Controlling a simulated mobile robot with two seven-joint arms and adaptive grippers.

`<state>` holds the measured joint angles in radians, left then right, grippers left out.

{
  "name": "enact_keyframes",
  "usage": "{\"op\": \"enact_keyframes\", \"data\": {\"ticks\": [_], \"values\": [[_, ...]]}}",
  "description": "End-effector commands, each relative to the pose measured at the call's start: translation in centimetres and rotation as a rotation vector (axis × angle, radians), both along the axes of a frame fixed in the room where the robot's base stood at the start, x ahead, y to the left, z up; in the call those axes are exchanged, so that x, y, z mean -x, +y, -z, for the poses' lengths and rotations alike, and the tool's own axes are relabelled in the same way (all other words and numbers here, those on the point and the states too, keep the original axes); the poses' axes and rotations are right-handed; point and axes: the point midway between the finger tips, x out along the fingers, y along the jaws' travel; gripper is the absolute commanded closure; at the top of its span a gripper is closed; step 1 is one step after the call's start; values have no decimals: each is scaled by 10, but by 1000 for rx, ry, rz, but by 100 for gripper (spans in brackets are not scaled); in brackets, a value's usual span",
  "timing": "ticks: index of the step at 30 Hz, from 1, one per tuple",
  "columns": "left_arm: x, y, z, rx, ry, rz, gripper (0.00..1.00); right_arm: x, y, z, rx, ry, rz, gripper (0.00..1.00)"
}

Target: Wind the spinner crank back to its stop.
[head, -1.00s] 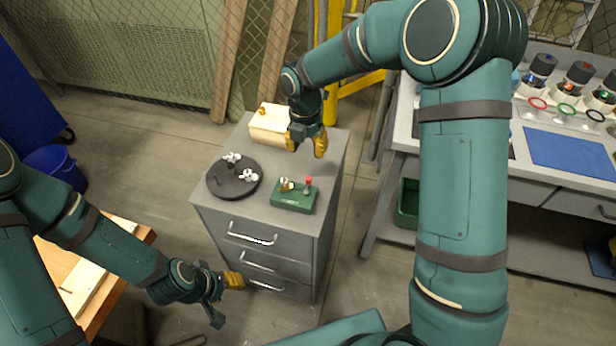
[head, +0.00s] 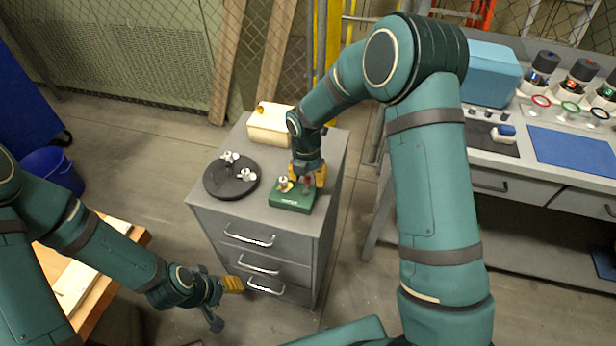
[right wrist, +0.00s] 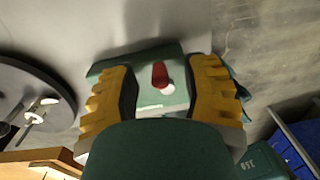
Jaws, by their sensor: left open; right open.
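The spinner is a small green box (head: 290,204) near the front right of the grey cabinet top, with a pale metal fitting (head: 283,183) on its left. Its red crank knob (head: 307,183) stands on the right side and is partly covered by my right gripper (head: 306,177). In the right wrist view the red knob (right wrist: 160,75) lies between my two open yellow fingers, with a gap on both sides. My left gripper (head: 226,290) hangs open and empty, low in front of the cabinet drawers.
A black disc (head: 216,187) with white fittings lies left of the green box. A cream box (head: 268,128) stands behind it. A workbench (head: 490,180) with jars and a blue mat (head: 570,147) is at the right. A wooden table (head: 98,292) is at lower left.

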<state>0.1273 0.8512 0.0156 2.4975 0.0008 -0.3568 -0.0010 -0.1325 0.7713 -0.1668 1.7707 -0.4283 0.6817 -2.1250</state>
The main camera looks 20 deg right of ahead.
Motion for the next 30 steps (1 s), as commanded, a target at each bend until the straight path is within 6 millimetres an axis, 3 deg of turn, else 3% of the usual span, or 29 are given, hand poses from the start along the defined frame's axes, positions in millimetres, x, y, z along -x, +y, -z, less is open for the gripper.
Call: {"op": "enact_keyframes", "data": {"ticks": [3, 6, 7, 20, 30], "values": [[0, 0, 0, 0, 0, 0, 53, 0, 0, 0, 0, 0, 0, 58], [0, 0, 0, 0, 0, 0, 53, 0, 0, 0, 0, 0, 0, 93], [0, 0, 0, 0, 0, 0, 53, 0, 0, 0, 0, 0, 0, 100], [0, 0, -1, 0, 0, 0, 53, 0, -1, -1, 0, 0, 27, 100], [1, 0, -7, 0, 3, 0, 53, 4, -7, -1, 1, 0, 227, 100]]}}
